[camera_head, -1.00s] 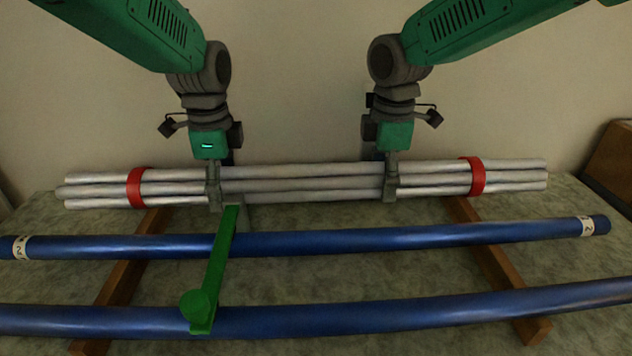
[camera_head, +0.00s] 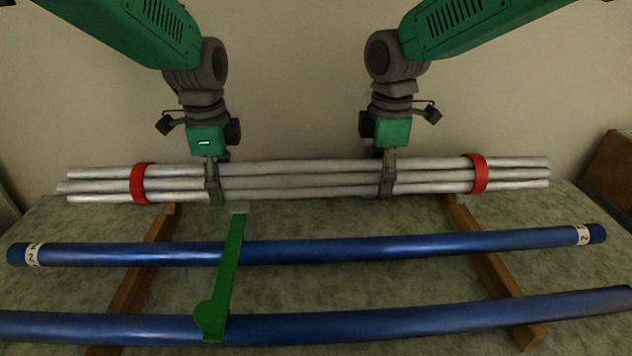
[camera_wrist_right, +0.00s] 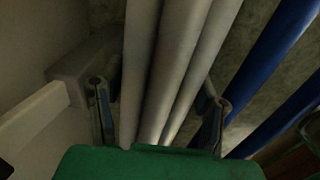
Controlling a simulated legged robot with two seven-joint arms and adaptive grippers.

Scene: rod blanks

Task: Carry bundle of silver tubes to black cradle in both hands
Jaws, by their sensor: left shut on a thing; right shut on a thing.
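The bundle of silver tubes (camera_head: 300,180) lies level across the head view, with a red band (camera_head: 143,184) near its left end and another red band (camera_head: 480,174) near its right end. My left gripper (camera_head: 214,184) is shut on the bundle left of its middle. My right gripper (camera_head: 387,177) is shut on it right of the middle. In the right wrist view, several tubes of the bundle (camera_wrist_right: 175,70) run between the two fingers of my right gripper (camera_wrist_right: 160,112). I cannot make out a black cradle in either view.
Two blue tubes, a far one (camera_head: 320,247) and a near one (camera_head: 420,312), lie across wooden bars (camera_head: 148,258) on the mottled table (camera_head: 350,285). A green bar (camera_head: 230,265) crosses above the far blue tube. A brown box-like thing (camera_head: 612,180) stands at the right edge.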

